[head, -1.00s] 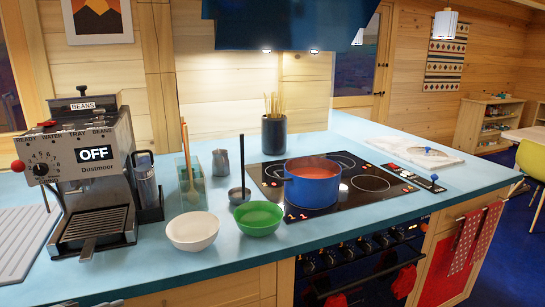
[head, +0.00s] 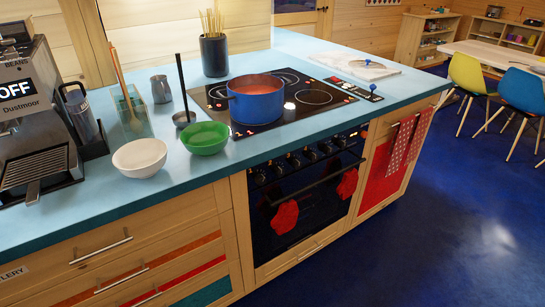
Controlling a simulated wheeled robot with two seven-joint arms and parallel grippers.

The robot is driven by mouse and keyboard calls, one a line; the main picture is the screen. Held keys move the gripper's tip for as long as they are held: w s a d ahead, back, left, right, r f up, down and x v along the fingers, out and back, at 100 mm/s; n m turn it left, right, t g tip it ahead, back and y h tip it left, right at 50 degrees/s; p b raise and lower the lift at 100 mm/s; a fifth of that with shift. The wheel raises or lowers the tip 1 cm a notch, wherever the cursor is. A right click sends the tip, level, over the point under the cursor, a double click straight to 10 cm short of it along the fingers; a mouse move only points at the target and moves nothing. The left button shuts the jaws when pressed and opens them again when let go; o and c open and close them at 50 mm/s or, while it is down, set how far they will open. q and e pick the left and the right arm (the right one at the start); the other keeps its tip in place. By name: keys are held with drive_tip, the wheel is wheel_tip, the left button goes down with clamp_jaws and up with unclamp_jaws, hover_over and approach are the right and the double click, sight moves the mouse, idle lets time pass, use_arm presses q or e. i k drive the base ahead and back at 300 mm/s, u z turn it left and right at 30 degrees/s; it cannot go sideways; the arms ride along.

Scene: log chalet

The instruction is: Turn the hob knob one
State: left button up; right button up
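The hob (head: 211,98) is a black glass panel set in the blue counter, with lit red marks on its surface. A blue pot (head: 256,103) with reddish contents stands on it. Below, on the front of the oven (head: 305,205), is a row of several dark knobs; one knob (head: 293,160) shows near the middle of the row. Their labels and settings are too small to read. Neither of my grippers is in view.
A green bowl (head: 205,139) and a white bowl (head: 140,158) stand left of the hob near the counter's front edge. Red mitts (head: 285,217) hang at the oven door. The blue floor (head: 440,210) on the right is clear.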

sight(260, 179)
drive_tip(key=k, duration=1.15)
drive_tip(key=z, duration=0.6)
drive_tip(key=i, duration=1)
drive_tip(key=u, duration=0.55)
